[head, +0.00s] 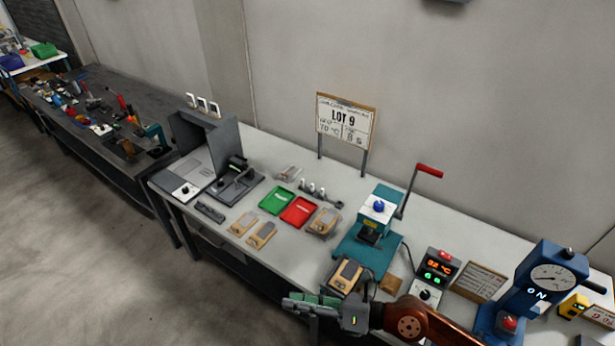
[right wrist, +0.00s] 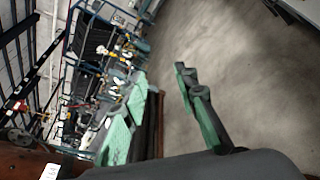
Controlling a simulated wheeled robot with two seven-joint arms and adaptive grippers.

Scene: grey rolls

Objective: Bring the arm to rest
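My right gripper (head: 292,302) is at the bottom of the head view, at the front edge of the workbench (head: 455,228). Its copper-coloured arm comes in from the lower right. The right wrist view shows the same gripper (right wrist: 161,80) with its green-padded fingers spread apart. Nothing is between them, only grey floor behind. My left gripper and arm are not in the head view.
A brown-and-grey device (head: 346,275) lies close behind the gripper. A teal press (head: 372,240) with a red-handled lever, a display box (head: 435,277) and a blue gauge stand (head: 545,285) are on the bench. Open floor (head: 90,240) lies to the left.

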